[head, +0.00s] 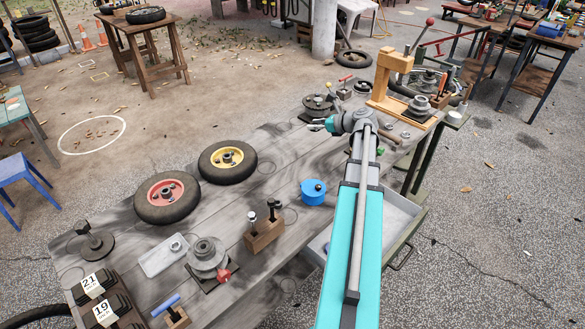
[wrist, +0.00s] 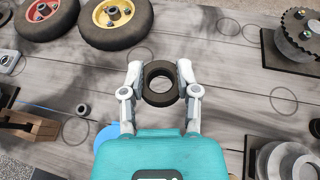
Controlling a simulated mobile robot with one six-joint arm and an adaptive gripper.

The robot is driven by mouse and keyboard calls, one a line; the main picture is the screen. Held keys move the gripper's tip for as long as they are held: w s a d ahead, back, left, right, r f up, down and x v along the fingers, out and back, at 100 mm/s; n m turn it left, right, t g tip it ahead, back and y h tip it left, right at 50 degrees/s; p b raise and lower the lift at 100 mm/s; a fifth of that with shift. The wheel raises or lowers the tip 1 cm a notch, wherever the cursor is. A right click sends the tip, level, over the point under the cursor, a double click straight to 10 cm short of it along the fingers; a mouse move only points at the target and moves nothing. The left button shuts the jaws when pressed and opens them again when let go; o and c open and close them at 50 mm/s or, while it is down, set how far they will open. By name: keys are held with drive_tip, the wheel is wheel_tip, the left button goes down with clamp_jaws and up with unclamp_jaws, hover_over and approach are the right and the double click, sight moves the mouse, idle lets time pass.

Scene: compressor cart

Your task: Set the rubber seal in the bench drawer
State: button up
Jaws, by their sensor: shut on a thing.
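The rubber seal (wrist: 161,101) is a thick black ring. My gripper (wrist: 160,85) is shut on it in the wrist view, with one fingertip on its left side and one on its right. The seal is held above the grey bench top; the exact height is hard to tell. In the head view my arm covers the seal and most of the gripper. The bench drawer (head: 399,215) is a pale grey tray pulled out below the near right edge of the bench. Its handle (head: 403,258) is at the front. My arm crosses over the drawer and hides its middle.
The bench (head: 285,155) holds a red-hubbed wheel (head: 167,197), a yellow-hubbed wheel (head: 228,161), a blue cup (head: 313,192) and a wooden block with dark plugs (head: 263,232). A tall wooden stand (head: 391,82) rises at the bench's far end.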

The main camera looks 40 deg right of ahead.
drive_tip(key=a+f+m+h+b, duration=0.2)
drive_tip(key=a+f+h+b, duration=0.1)
drive_tip(key=a+f+b, duration=0.2)
wheel_tip(320, 180, down, 4)
drive_tip(key=shift+a+r+m+t+b, duration=0.2)
drive_tip(key=shift+r+m+t+b, duration=0.1)
drive_tip(key=shift+b, duration=0.9)
drive_tip(key=b, duration=0.9)
hover_over(294, 152)
drive_tip(key=s, duration=0.5)
wheel_tip(294, 152, down, 9)
drive_tip(key=shift+a+f, duration=0.1)
drive_tip(key=shift+w+d+f+b, duration=0.35)
drive_tip(key=shift+f+b, duration=0.15)
drive_tip(key=shift+b, duration=0.1)
wheel_tip(294, 152, down, 3)
drive_tip(key=b, duration=0.3)
